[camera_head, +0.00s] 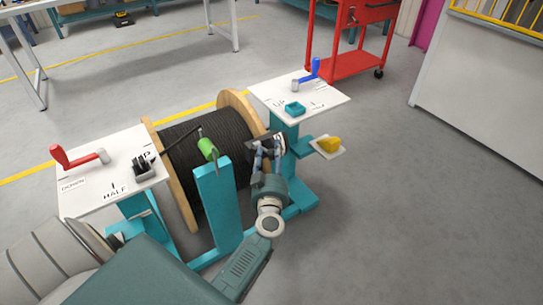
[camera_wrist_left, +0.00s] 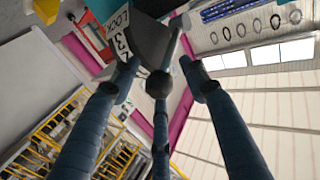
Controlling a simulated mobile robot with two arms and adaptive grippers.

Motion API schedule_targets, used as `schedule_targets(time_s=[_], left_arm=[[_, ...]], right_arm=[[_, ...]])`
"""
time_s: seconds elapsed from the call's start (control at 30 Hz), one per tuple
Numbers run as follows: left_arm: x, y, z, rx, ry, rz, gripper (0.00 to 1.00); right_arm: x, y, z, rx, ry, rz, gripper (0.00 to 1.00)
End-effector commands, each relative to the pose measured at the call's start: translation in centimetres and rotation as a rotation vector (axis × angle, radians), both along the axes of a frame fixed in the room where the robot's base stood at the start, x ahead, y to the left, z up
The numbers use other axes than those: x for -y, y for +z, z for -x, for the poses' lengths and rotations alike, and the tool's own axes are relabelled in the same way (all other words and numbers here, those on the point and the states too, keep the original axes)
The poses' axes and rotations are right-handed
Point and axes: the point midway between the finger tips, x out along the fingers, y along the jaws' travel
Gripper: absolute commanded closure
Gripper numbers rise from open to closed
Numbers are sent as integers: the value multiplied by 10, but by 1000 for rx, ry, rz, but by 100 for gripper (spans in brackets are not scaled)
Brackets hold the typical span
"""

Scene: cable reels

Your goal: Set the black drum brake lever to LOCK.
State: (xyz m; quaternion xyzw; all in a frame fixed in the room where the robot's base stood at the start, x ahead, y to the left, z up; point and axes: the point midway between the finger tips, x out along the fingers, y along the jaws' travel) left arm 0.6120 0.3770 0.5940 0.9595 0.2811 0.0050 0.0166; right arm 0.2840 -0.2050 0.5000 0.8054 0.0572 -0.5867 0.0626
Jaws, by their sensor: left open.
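The black drum brake (camera_head: 262,143) sits beside the right flange of the cable reel (camera_head: 205,150), partly covered by my gripper. In the left wrist view a dark wedge-shaped body (camera_wrist_left: 148,38) stands in front of a white plate (camera_wrist_left: 122,22) lettered LOCK. I cannot tell contact or which mark the lever points to. My right gripper is not in view.
A left white panel (camera_head: 85,190) carries a red lever (camera_head: 75,157). A right white panel (camera_head: 325,97) carries a blue lever (camera_head: 308,76). A yellow knob (camera_head: 330,144) sits on a small plate. A green handle (camera_head: 207,148) stands before the reel. Floor at right is clear.

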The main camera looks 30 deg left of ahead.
Motion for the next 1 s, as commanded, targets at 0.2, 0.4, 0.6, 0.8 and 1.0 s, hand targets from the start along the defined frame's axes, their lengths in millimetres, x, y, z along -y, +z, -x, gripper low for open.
schedule_targets(time_s=[0.2,0.4,0.6,0.8,1.0], left_arm=[[0,0,-1,0,0,0,55],[0,0,-1,0,-1,0,87],[0,0,-1,0,-1,0,100],[1,-2,-1,2,-3,-5,100],[2,-6,0,10,-5,-26,100]], right_arm=[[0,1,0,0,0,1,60],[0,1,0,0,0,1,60],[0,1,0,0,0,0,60],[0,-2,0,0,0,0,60],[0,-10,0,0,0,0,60]])
